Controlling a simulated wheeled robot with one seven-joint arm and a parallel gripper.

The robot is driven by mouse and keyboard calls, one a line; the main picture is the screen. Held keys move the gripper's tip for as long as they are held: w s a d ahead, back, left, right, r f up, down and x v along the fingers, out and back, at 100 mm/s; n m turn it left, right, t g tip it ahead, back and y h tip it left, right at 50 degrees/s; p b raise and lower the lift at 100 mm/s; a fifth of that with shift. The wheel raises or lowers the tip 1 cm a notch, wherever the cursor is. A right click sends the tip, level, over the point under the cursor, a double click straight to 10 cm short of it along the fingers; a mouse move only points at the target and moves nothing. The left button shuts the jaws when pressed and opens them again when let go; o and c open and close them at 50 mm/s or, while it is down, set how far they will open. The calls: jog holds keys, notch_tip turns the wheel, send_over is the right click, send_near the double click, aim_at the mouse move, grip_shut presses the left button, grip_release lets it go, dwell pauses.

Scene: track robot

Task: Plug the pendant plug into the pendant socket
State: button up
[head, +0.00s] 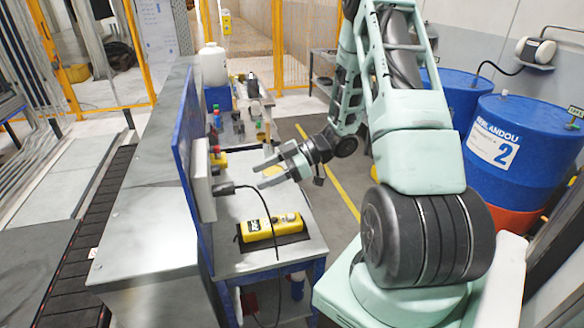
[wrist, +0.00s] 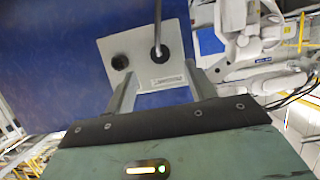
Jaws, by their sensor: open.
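In the head view a grey box (head: 203,190) is mounted on the blue upright panel. The black pendant plug (head: 225,189) is at its face, with a black cable curving down to the yellow pendant (head: 269,227) on the bench. My gripper (head: 258,177) is open and empty, its fingers pointing left toward the box, right of the plug and apart from it. The wrist view shows the box face (wrist: 170,35) with a dark round fitting (wrist: 120,62) and a second dark spot with the plug's cable (wrist: 157,50). How deep the plug sits is hidden.
The pendant lies on a dark mat on the metal bench (head: 230,262). Small coloured items and bottles stand at the back of the bench. The blue panel (head: 188,130) borders it on the left. Blue drums (head: 512,150) stand to the right.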

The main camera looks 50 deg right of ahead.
jog(key=b+v, duration=0.1)
jog(key=v, duration=0.7)
jog(key=shift+b, duration=0.4)
jog(key=w+a+r+m+t+h, duration=0.1)
jog(key=w+a+m+h, duration=0.2)
jog(key=w+h, duration=0.25)
jog(key=w+a+r+m+h, duration=0.2)
jog(key=w+m+h, duration=0.2)
jog(key=w+h, duration=0.15)
jog(key=s+a+f+n+g+b, duration=0.1)
jog(key=s+a+f+g+b, duration=0.2)
jog(key=s+a, duration=1.1)
jog(key=s+a+f+n+g+b, duration=0.2)
jog(key=s+a+f+g+b, duration=0.1)
jog(key=s+a, duration=1)
jog(key=a+g+b, duration=0.1)
jog(key=a+g, duration=0.1)
jog(key=a, duration=0.1)
jog(key=shift+s+a+f+n+g+b, duration=0.25)
jog(key=shift+s+a+n+g+b, duration=0.05)
jog(key=shift+s+g+b, duration=0.1)
